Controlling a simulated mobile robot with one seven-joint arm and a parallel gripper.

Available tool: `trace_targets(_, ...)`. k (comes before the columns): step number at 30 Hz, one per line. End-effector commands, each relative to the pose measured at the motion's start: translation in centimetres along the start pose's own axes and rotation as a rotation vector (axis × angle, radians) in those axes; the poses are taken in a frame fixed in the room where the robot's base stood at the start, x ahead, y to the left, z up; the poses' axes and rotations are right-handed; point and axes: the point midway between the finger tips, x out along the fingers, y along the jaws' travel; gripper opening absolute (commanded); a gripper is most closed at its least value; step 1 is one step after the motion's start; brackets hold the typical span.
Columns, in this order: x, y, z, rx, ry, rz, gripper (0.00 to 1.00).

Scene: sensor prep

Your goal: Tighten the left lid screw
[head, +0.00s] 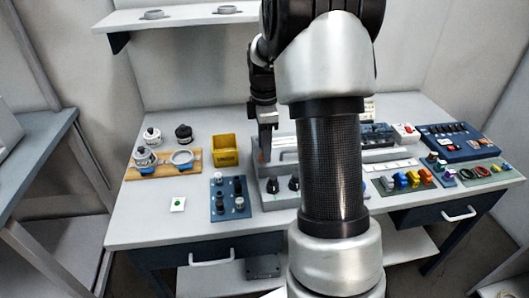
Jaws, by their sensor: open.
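A light grey box (275,200) stands at the middle of the table, partly hidden behind my arm. Two dark knob-like parts show on its front: a left one (272,186) and a right one (294,184). I cannot tell for sure which part is the left lid screw, or how tight it is. My gripper (265,150) points down over the back left part of the box, behind and above the left knob. It is open; its fingertips are small and I see nothing held between them. Any contact with the box is unclear.
A yellow bin (224,150) and a blue panel with knobs (230,198) stand left of the box. A wooden holder (136,172) with round parts is at the far left. Colored blocks (405,179) and a blue connector box (455,141) are at right. A shelf (180,20) hangs above.

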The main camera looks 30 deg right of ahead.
Motion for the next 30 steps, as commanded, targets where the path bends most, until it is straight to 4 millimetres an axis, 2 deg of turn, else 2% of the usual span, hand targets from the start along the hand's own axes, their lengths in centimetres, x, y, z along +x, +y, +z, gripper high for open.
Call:
trace_targets(5,1.37,-0.01,-0.02,0.0,0.0,0.0,0.4)
trace_targets(14,1.49,-0.01,-0.02,0.0,0.0,0.0,0.4)
trace_targets(21,1.47,0.0,-0.02,0.0,0.0,0.0,0.0)
trace_targets(30,1.39,0.0,-0.02,0.033,0.0,0.0,0.0)
